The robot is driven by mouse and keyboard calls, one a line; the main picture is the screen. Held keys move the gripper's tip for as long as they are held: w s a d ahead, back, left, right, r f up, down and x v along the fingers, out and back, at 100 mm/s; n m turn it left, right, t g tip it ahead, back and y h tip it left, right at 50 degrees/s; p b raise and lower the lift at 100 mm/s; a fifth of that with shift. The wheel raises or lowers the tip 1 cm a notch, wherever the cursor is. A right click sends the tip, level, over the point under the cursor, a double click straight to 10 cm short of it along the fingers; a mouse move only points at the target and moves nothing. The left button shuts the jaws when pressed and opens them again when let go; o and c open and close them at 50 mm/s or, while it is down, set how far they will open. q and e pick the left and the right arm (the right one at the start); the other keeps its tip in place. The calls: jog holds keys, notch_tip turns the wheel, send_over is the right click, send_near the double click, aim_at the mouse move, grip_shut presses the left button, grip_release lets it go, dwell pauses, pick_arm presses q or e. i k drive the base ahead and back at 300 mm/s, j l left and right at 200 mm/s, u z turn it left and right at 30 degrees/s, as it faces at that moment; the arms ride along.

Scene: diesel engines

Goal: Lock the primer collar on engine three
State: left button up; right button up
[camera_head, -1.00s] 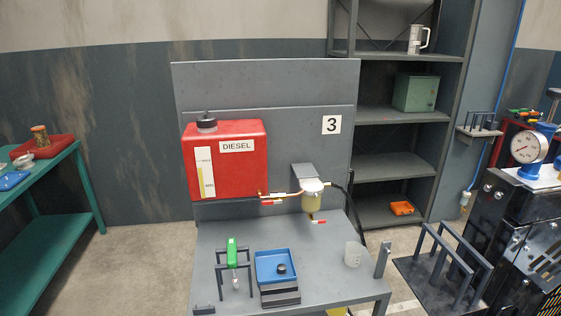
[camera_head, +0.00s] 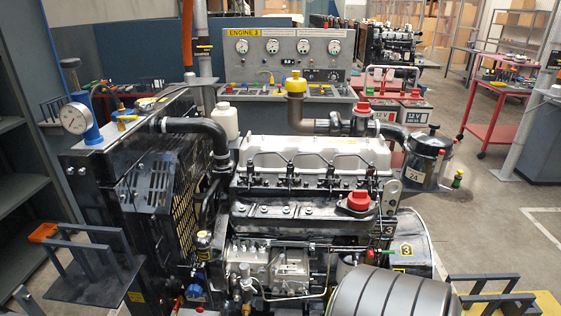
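Engine three (camera_head: 310,205) fills the middle of the head view, with a silver valve cover (camera_head: 315,155) on top. The panel behind it reads "ENGINE 3". A silver pump body (camera_head: 275,268) sits low on its near side, with thin metal pipes and small fittings around it. A small upright metal fitting (camera_head: 245,288) stands at the pump's left. Neither of my grippers shows.
A radiator (camera_head: 140,180) and a black rack (camera_head: 95,265) stand at the left. A large grey ribbed cylinder (camera_head: 395,293) is in front at the lower right. The gauge panel (camera_head: 290,58) is behind. Open floor (camera_head: 500,215) lies to the right.

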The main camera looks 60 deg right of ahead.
aim_at(247, 285)
jog(key=z, duration=1.55)
